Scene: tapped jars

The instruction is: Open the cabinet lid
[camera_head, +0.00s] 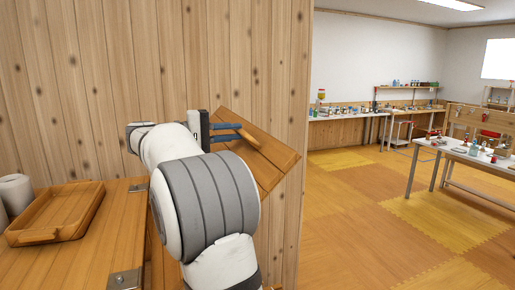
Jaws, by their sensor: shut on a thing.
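The cabinet lid (270,155) shows as a wooden panel, tilted up at an angle in front of the plank wall. My arm hides much of its lower left part. My gripper (240,132) is at the panel's upper left edge, its blue fingers shut on what looks like a wooden handle of the lid. The exact grip is small and partly hidden. The wooden cabinet top (95,260) is at the left, with metal hinges (125,280) along its right edge. The opening under the lid is hidden behind my arm.
A wooden tray (30,238) lies on the cabinet top, with white rolls or jars (15,192) beside it at the far left. A plank wall (90,90) stands close behind. Open floor (360,220) and workbenches (475,158) lie to the right.

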